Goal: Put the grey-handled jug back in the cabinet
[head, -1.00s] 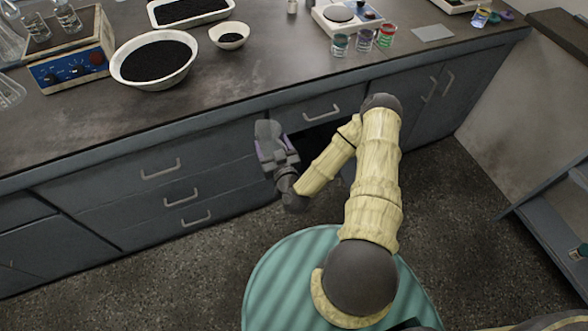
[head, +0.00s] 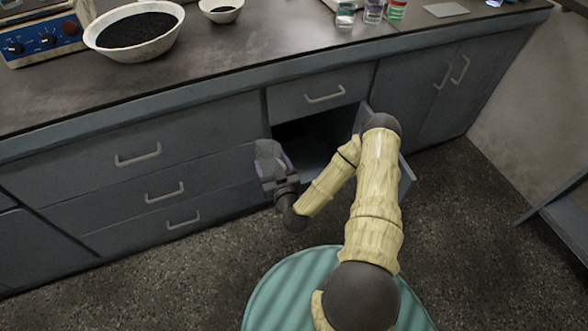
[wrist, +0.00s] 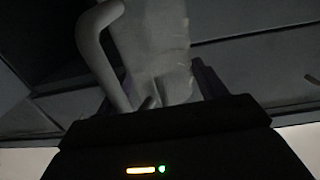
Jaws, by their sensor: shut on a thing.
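The grey-handled jug (head: 267,150) is in my gripper (head: 276,177), at the left edge of the open cabinet's mouth in the head view. In the wrist view the pale, cloudy jug (wrist: 155,45) stands between the fingers of my gripper (wrist: 165,85), with its grey handle (wrist: 93,42) on the left. The gripper is shut on the jug; the exact contact is dim and partly hidden. The cabinet (head: 308,158) under the single drawer is open and dark inside. Its door (head: 406,181) stands swung out to the right, partly hidden behind my arm.
Closed drawers (head: 150,190) lie left of the opening, and a closed double-door cupboard (head: 450,85) lies right. The counter (head: 225,60) above holds a bowl of dark grains (head: 135,30) and several small jars. The floor (head: 190,265) at the front left is clear.

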